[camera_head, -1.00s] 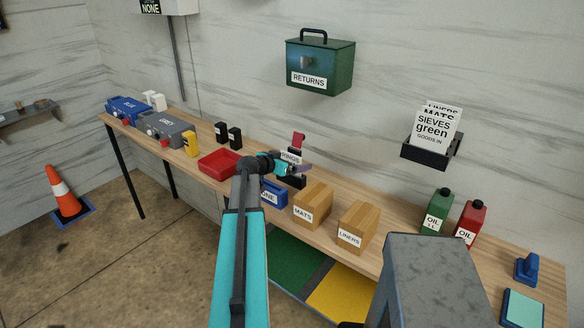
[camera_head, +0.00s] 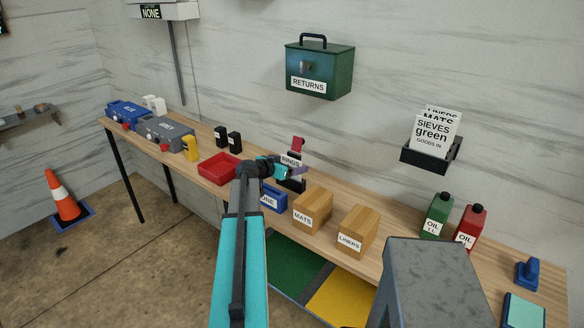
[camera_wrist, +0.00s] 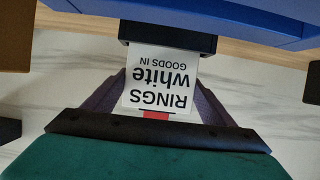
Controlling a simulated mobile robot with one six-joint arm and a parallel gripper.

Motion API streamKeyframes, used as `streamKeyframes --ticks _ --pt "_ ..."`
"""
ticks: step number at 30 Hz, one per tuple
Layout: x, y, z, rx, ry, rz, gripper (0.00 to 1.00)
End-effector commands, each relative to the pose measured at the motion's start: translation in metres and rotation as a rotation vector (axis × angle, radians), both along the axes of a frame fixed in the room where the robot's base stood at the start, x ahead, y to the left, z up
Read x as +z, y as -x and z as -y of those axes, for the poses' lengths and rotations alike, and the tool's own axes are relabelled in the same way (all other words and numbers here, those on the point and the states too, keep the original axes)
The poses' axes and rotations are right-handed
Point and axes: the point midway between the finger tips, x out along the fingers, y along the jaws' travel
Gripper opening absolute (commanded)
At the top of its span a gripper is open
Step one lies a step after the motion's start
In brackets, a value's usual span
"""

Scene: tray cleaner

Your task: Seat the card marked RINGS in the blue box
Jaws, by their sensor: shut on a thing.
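The white card marked RINGS (camera_wrist: 160,80) also reads "white" and "GOODS IN" and appears upside down in the wrist view. My gripper (camera_wrist: 158,98) has its purple fingers shut on it. The card's far end meets a black holder (camera_wrist: 168,37); I cannot tell whether it sits inside. In the head view the card (camera_head: 291,160) shows above my gripper (camera_head: 288,172), by a red-topped black stand (camera_head: 298,143). A blue box labelled BLUE (camera_head: 128,112) stands at the bench's far left end, well away from my gripper.
A grey box (camera_head: 165,131) stands beside the blue one. A red tray (camera_head: 219,168), a blue bin (camera_head: 273,200) and the MATS (camera_head: 312,210) and LINERS (camera_head: 357,230) boxes line the bench. A wall rack (camera_head: 432,155) holds other cards.

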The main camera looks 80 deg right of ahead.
Motion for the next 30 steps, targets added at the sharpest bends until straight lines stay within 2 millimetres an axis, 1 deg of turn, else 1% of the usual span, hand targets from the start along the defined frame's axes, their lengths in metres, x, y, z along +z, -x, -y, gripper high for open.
streamKeyframes --ticks 5,11,17,30 --pt "0.007 0.000 0.000 -0.001 0.002 0.001 0.56" --pt "0.024 0.000 0.000 -0.001 0.003 0.001 0.56" --pt "0.049 0.000 0.000 -0.001 0.003 0.001 0.56" --pt "0.116 0.000 0.001 -0.001 0.004 0.001 0.56"
